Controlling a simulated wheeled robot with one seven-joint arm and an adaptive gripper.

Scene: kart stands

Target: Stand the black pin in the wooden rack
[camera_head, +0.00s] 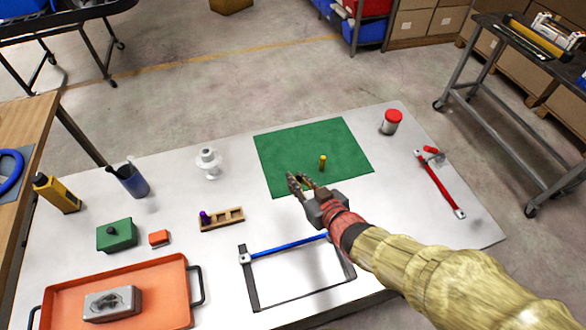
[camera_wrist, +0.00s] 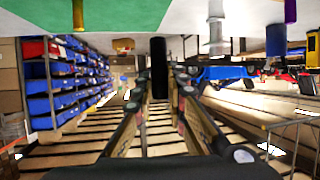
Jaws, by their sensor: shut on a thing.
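The wooden rack (camera_head: 236,220) lies on the white table left of my gripper, with a purple pin (camera_head: 204,216) standing at its left end. The rest of the rack's row looks empty. My gripper (camera_head: 298,182) is above the table near the green mat's front edge, to the right of the rack. In the wrist view, which shows the table at the top, the black pin (camera_wrist: 158,68) is between my fingertips and my gripper is shut on it. The pin cannot be told apart from the dark fingers in the head view.
A yellow pin (camera_head: 322,162) stands on the green mat (camera_head: 285,150). A white spool-shaped thing (camera_head: 208,165) is behind the rack. A blue-handled frame (camera_head: 288,249) lies in front, an orange block (camera_head: 159,238) and green box (camera_head: 117,235) to the left. A red-lidded jar (camera_head: 391,122) stands far right.

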